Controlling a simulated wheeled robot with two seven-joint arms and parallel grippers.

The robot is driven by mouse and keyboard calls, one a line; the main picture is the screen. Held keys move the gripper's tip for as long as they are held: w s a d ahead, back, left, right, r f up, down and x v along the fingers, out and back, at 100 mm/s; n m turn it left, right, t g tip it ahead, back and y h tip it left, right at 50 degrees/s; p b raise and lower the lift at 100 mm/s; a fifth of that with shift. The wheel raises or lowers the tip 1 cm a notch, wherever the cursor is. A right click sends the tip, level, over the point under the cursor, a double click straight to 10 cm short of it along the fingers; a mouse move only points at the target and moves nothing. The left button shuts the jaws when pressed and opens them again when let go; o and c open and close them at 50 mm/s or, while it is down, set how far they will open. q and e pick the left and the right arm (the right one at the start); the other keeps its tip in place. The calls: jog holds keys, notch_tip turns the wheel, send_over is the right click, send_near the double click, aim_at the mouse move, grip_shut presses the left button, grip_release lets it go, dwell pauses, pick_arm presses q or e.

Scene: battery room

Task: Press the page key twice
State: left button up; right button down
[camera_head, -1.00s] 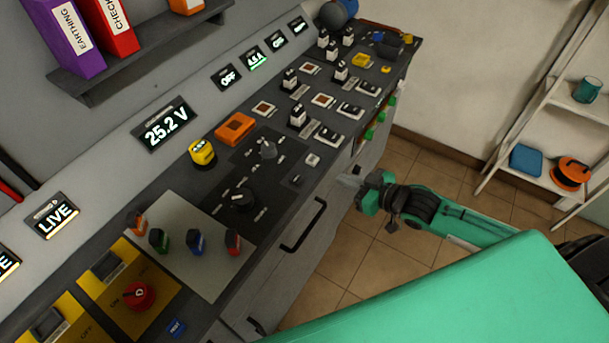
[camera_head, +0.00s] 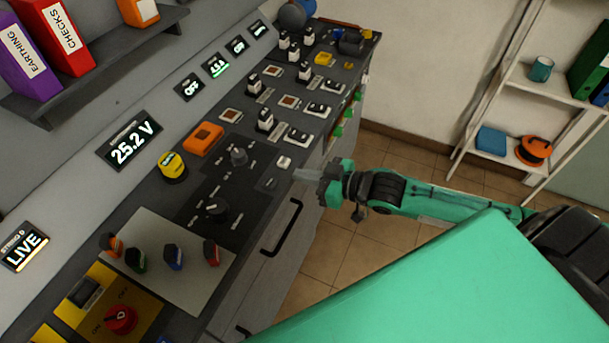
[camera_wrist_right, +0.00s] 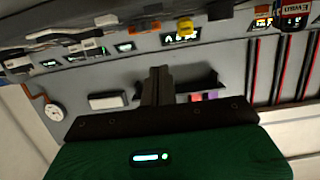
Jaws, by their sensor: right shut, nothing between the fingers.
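A small pale push key (camera_head: 284,162) sits on the dark sloping desk, near its front edge; no label on it is readable, so I cannot tell for sure that it is the page key. My right gripper (camera_head: 302,175) is shut and empty. Its tip is just right of the pale key in the head view, close to the desk's front edge, and a gap seems to remain. In the right wrist view the shut fingers (camera_wrist_right: 158,80) point toward the desk and back panel. My left gripper is not in view.
Beside the key stand a dark knob (camera_head: 239,157), an orange box (camera_head: 203,139), a yellow button (camera_head: 172,167) and several switches. A drawer handle (camera_head: 283,228) sticks out below. A voltage display (camera_head: 130,140) reads 25.2 V. A white shelf (camera_head: 510,167) stands at right.

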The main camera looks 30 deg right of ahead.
jog(key=p, duration=0.2)
send_over(278, 187)
jog(key=shift+f, duration=0.8)
notch_tip(278, 187, down, 4)
jog(key=shift+r, duration=0.25)
jog(key=shift+f, duration=0.45)
